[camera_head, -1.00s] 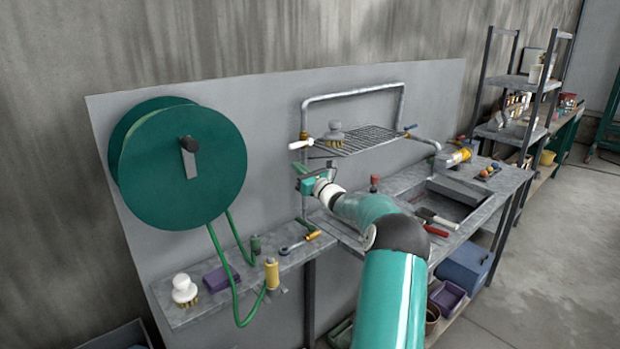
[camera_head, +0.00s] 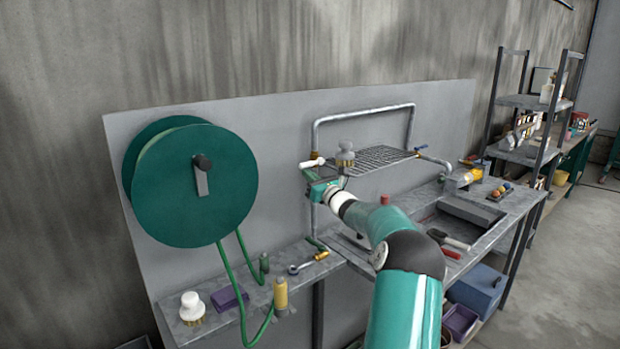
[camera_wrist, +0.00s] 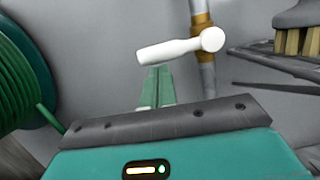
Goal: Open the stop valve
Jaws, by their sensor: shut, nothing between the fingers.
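A valve with a white lever handle (camera_head: 311,163) sits on the left vertical leg of the grey pipe. In the wrist view the white handle (camera_wrist: 180,48) lies roughly level, with its round hub at the right beside a brass fitting (camera_wrist: 202,24) on the pipe. My gripper (camera_head: 307,174) is just below the handle in the head view. In the wrist view the green fingers (camera_wrist: 157,74) are together and empty, with their tips just under the handle's left part. I cannot tell whether they touch it. A second valve with a blue handle (camera_head: 421,148) is on the pipe's right side.
A wire rack (camera_head: 375,158) with a brush (camera_head: 345,155) sits close right of my gripper. A green hose reel (camera_head: 185,185) hangs at left. Below, a narrow shelf (camera_head: 245,320) holds bottles and tools. A sink bench (camera_head: 500,205) stands at right.

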